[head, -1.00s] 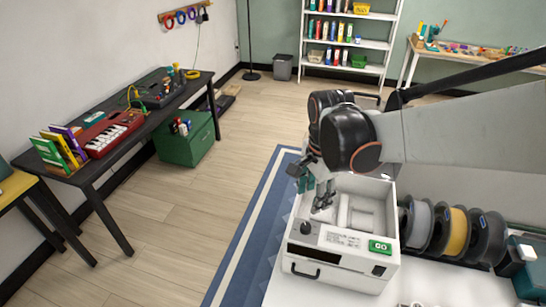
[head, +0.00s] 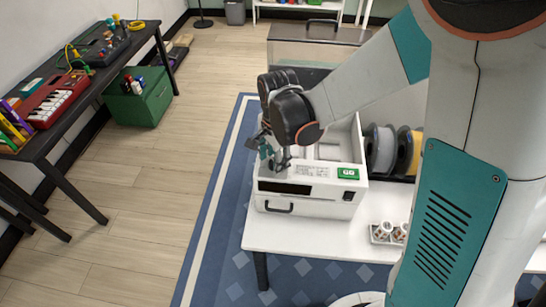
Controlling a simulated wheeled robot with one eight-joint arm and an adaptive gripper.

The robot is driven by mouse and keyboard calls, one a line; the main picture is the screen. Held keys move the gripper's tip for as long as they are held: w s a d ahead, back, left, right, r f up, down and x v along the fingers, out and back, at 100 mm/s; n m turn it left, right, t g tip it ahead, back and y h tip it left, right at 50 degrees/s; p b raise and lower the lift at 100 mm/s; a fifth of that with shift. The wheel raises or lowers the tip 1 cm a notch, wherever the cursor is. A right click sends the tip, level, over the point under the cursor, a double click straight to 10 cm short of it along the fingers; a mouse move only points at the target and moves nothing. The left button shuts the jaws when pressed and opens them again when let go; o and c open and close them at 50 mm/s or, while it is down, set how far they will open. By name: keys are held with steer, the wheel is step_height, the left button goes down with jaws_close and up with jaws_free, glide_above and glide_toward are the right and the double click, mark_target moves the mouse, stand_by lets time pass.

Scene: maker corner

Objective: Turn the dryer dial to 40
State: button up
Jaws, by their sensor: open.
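The dryer (head: 333,197) is a white open-topped box on the white table, seen in the head view. Its front has a dark display, a green panel (head: 348,173) and a black handle (head: 279,207). My gripper (head: 275,166) is open and points down over the left part of the dryer's top front panel, where the dial sits. The dial is hidden behind my gripper, so its setting cannot be read. I cannot tell whether the fingers touch it.
Filament spools (head: 381,150) stand right of the dryer. A small tray (head: 382,236) with a few small items lies on the white table (head: 330,236). A dark bench (head: 88,98) with a red keyboard (head: 50,107) and a green box (head: 139,103) are at left. The wooden floor between is clear.

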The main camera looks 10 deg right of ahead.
steer(key=shift+f, duration=0.25)
steer(key=c, duration=1)
steer(key=shift+c, duration=0.2)
